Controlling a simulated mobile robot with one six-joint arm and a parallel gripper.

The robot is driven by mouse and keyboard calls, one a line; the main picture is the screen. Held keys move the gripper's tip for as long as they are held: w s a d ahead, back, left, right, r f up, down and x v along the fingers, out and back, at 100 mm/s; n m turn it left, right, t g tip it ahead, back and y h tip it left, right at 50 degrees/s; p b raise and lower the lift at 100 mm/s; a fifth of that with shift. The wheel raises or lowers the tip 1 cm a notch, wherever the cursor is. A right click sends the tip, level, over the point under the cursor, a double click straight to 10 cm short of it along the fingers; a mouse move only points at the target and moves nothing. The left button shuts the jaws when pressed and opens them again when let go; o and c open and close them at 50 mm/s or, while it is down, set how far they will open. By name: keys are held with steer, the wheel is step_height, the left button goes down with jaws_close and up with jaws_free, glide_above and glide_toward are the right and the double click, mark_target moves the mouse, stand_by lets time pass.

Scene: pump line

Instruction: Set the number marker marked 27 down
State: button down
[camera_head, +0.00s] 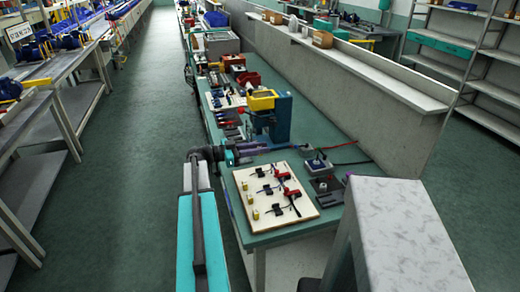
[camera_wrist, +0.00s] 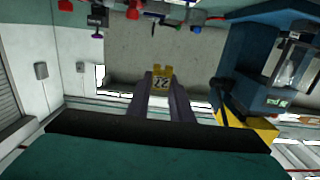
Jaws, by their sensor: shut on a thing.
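The number marker marked 27 (camera_wrist: 161,83) is a small yellow piece with dark digits. In the wrist view it sits between the two finger tips of my gripper (camera_wrist: 162,92), which is shut on it. The digits look upside down there. In the head view my gripper (camera_head: 284,148) reaches right over the green bench (camera_head: 224,142), and the marker cannot be made out. I cannot tell how high it is above the bench.
A pale board (camera_head: 298,213) with black, red and yellow parts lies in front of my gripper. A blue stand (camera_head: 283,122) with a yellow bin (camera_head: 262,101) rises behind it. A small cabled box (camera_head: 319,166) is to the right. A grey partition (camera_head: 385,125) runs along the bench.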

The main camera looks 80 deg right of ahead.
steer(key=shift+w, duration=0.1)
steer(key=w+a+n+t+h, duration=0.2)
steer(key=w+a+h, duration=0.15)
steer(key=w, duration=0.85)
steer(key=w+a+n+t+h, duration=0.2)
steer(key=w+a+n, duration=0.15)
steer(key=w, duration=0.75)
steer(key=w+a+n+t+h, duration=0.2)
steer(key=w+a+t, duration=0.2)
steer(key=w+a, duration=0.55)
steer(key=w+a+n+t+h, duration=0.25)
steer(key=w+a, duration=0.45)
steer(key=w, duration=0.5)
steer(key=w+a+n+t, duration=0.3)
steer(key=w+a+t, duration=0.15)
steer(key=a, duration=0.65)
steer(key=w+a+f+n+t+y, duration=0.15)
steer(key=w+a+t, duration=0.35)
steer(key=a, duration=0.7)
steer(key=w+a+n+t, duration=0.3)
steer(key=w+a, duration=0.3)
steer(key=a, duration=0.5)
steer(key=a+n+t+y, duration=0.2)
steer(key=a+n+t, duration=0.1)
steer(key=a, duration=1.1)
steer(key=shift+a+t, duration=0.4)
steer(key=shift+s, duration=0.1)
